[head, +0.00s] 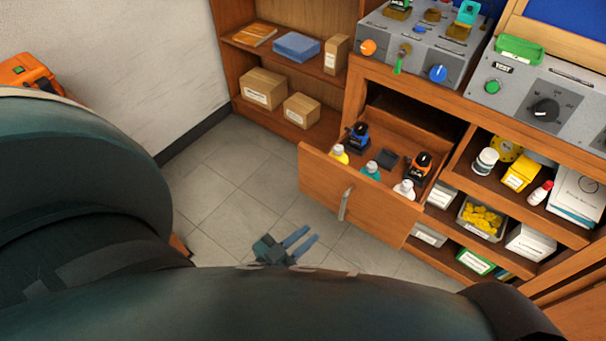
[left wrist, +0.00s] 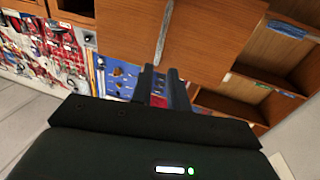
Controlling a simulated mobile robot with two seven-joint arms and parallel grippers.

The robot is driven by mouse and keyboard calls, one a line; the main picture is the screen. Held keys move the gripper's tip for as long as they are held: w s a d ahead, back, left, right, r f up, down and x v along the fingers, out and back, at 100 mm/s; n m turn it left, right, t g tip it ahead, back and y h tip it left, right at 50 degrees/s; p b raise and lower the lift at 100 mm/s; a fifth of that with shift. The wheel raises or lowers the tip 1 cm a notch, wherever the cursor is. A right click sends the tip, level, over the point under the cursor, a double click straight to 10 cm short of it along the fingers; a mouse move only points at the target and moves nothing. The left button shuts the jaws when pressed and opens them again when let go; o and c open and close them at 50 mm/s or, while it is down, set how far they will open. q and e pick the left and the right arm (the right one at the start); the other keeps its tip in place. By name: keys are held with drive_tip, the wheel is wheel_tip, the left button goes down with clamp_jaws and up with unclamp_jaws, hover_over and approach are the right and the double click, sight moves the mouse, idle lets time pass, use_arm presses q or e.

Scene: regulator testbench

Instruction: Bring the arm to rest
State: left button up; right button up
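My left gripper (head: 308,240) shows low in the middle of the head view, above the tiled floor and in front of the open drawer. Its two fingers are parallel with a gap between them, and nothing is held. In the left wrist view the fingers (left wrist: 160,82) stand apart with nothing gripped. My large dark teal arm links fill the left and bottom of the head view and hide part of the floor. My right gripper is in neither view.
The wooden drawer (head: 362,198) is pulled out and holds several small bottles and devices. Testbench panels (head: 422,52) stand above it. Shelves with boxes (head: 264,88) stand behind. Open tiled floor (head: 225,165) lies left of the drawer. An orange case (head: 25,75) is at far left.

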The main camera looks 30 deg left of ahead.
use_arm(q)
drive_tip(key=shift+s, duration=0.2)
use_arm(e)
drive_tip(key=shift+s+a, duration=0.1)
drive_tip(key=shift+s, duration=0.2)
use_arm(q)
drive_tip(key=shift+w, duration=0.1)
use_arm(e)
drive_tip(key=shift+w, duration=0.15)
